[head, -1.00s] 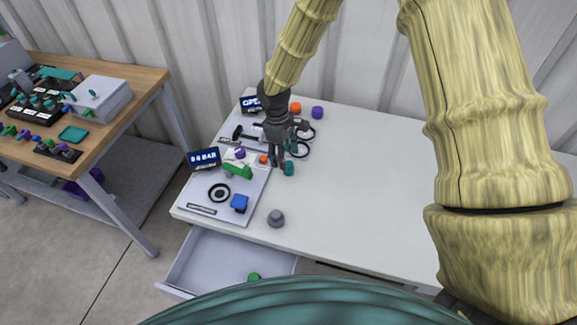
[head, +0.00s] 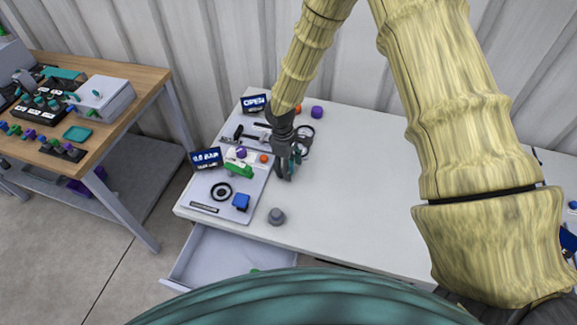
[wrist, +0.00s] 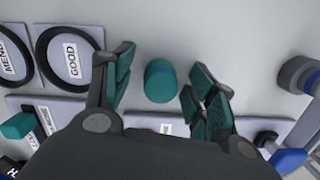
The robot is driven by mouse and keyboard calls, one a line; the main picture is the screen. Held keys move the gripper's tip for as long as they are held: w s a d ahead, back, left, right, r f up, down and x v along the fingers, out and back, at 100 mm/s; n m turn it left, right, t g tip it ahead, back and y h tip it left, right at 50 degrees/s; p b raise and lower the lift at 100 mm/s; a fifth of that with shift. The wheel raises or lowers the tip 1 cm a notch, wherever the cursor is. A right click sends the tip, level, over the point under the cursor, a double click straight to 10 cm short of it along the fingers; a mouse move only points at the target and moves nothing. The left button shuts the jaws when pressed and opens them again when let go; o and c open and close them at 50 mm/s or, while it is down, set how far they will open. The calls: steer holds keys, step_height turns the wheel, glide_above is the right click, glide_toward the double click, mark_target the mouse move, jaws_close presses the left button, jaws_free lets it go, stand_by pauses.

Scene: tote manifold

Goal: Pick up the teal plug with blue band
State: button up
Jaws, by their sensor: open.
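The teal plug (wrist: 160,82) stands on the white table between my gripper's two fingers in the wrist view. A darker bluish part shows on its side, but I cannot make out the band clearly. My gripper (wrist: 157,77) is open, with one finger on each side of the plug and gaps between them and it. In the head view my gripper (head: 285,173) is low over the table, right of the grey panel, and hides most or all of the plug.
A panel (head: 232,213) with a black ring, a blue block (head: 241,202) and a green part (head: 239,169) lies to the left. A grey knob (head: 276,216) stands in front. A drawer (head: 225,262) is open below. The table's right side is clear.

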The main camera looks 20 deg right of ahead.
steer(key=c, duration=1.1)
steer(key=shift+r, duration=0.1)
